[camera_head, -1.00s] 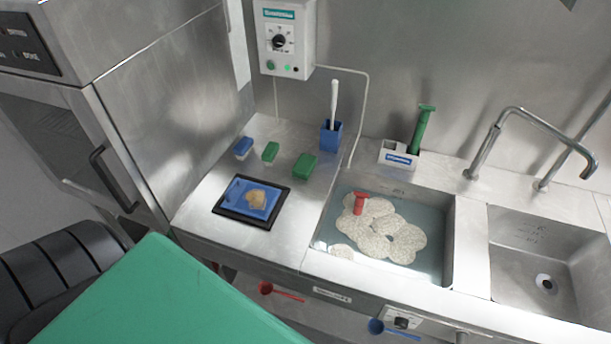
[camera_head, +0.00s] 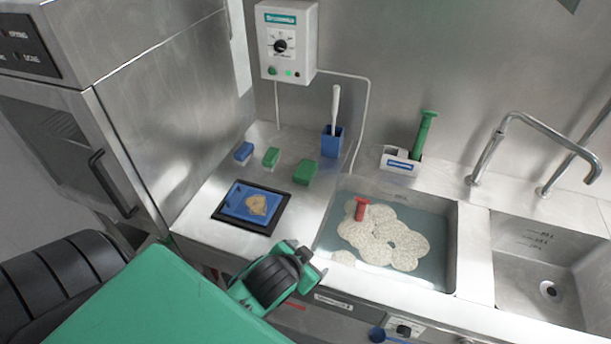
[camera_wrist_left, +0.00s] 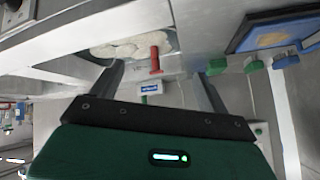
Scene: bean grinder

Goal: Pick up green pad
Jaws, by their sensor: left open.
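Two green pads lie on the steel counter in the head view: a small one (camera_head: 271,157) and a larger one (camera_head: 305,172) to its right. In the left wrist view, green pads (camera_wrist_left: 253,65) show to the right of my fingers, small and partly blurred. My left gripper (camera_wrist_left: 158,68) is open, with nothing between its fingers. In the head view, my left arm reaches in front of the counter's front edge, apart from the pads, and its fingers are not clearly seen. My right gripper is not in view.
A blue pad (camera_head: 243,152) lies left of the green ones. A black-rimmed blue tray (camera_head: 220,215) lies in front. A blue holder (camera_head: 331,142) with a white handle stands behind. The sink (camera_head: 447,235) holds water, pale round pieces and a red-handled tool (camera_head: 361,208).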

